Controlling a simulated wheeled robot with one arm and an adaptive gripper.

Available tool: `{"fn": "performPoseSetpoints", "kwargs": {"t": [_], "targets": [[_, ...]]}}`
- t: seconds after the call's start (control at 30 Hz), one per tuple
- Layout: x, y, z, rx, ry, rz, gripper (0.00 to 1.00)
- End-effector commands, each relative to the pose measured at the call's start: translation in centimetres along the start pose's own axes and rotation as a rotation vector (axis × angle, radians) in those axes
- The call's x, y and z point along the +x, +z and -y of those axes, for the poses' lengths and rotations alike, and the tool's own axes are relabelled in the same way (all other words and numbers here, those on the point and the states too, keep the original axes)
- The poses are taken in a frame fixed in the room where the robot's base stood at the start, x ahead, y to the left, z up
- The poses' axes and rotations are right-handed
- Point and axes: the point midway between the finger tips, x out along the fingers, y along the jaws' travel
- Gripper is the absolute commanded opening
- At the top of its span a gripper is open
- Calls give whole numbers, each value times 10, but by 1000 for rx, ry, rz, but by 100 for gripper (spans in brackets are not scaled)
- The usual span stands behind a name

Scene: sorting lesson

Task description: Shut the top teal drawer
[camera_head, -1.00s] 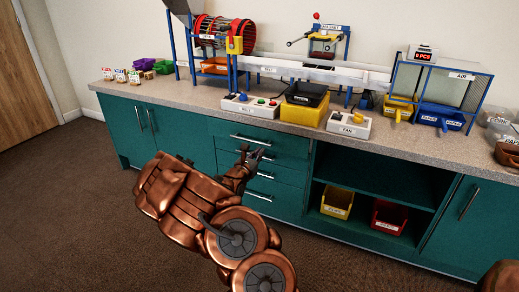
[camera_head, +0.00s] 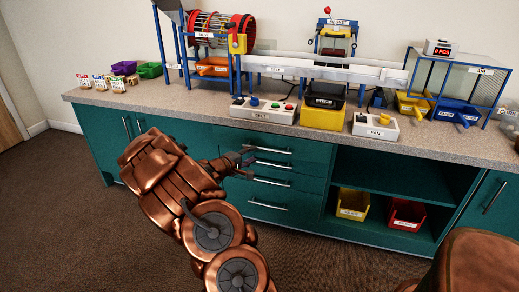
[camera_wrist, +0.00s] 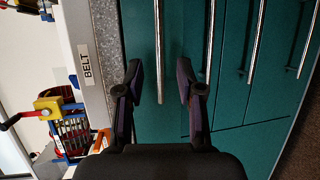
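The teal drawer stack is under the counter. The top teal drawer (camera_head: 298,146) has a long silver handle (camera_head: 272,150), which also shows in the wrist view (camera_wrist: 158,50). In the wrist view this handle reaches lower in the picture than the handles beside it; I cannot tell how far the drawer stands out. My gripper (camera_head: 246,158) is at the left end of the upper handles in the head view. In the wrist view its two dark fingers (camera_wrist: 161,85) are apart, with the end of the top handle appearing between them. Nothing is held, and contact cannot be told.
Lower drawer handles (camera_head: 272,182) stick out below. An open shelf (camera_head: 385,180) lies to the right. The carpet (camera_head: 60,200) at left is clear.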

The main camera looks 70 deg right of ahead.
Motion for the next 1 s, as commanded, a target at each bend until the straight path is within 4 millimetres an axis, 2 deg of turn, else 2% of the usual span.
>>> {"fn": "performPoseSetpoints", "kwargs": {"t": [0.2, 0.33, 0.5, 0.7, 0.93, 1.0], "targets": [[42, 21, 0, 7, -3, 40, 37], [66, 25, -1, 9, -4, 45, 37], [85, 25, 0, 5, -5, 44, 37], [94, 24, -1, 3, -3, 41, 37], [93, 23, -2, 2, -2, 39, 37], [93, 23, -2, 2, -2, 38, 32]]}}
